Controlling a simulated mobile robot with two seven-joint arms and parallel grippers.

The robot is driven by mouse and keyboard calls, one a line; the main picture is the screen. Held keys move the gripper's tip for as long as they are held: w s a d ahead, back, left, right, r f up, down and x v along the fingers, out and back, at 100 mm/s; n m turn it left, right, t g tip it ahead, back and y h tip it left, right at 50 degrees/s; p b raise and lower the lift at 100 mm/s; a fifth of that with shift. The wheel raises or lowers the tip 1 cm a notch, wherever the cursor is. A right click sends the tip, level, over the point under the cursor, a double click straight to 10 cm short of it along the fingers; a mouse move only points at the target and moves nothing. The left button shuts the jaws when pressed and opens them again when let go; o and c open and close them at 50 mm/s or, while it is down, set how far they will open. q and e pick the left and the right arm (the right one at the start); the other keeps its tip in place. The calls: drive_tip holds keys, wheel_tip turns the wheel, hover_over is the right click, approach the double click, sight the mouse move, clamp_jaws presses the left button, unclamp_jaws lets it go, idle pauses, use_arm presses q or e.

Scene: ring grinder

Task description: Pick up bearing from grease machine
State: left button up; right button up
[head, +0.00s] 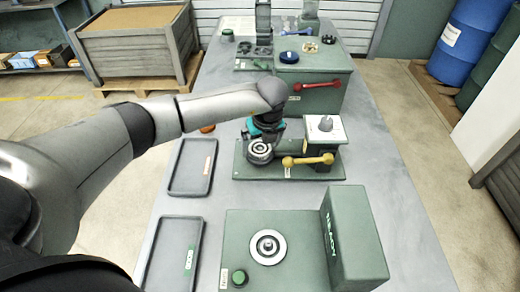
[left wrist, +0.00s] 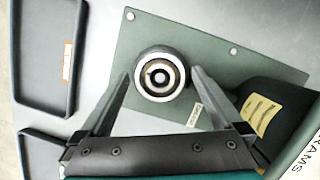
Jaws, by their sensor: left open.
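The round metal bearing (head: 260,148) sits on the green base of the middle machine, which I take as the grease machine (head: 240,172). This machine has a yellow handle (head: 308,160) and a white-topped box with a grey cone. In the left wrist view the bearing (left wrist: 160,76) shows from above as light and dark rings around a central hole. My left gripper (head: 262,133) is above the bearing. In the left wrist view its open fingers (left wrist: 161,74) stand on either side of the bearing, with gaps. I cannot tell the height of the fingertips over it. My right gripper is not seen.
Two dark trays (head: 193,166) (head: 172,255) lie on the table's left side. A green machine with a round disc (head: 267,247) and an upright box (head: 352,237) stands in front. A green machine with a red handle (head: 316,85) stands behind. The table's right strip is clear.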

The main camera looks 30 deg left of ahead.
use_arm(q)
drive_tip(key=shift+r, duration=0.1)
drive_tip(key=c, duration=1.5)
drive_tip(key=shift+c, duration=0.2)
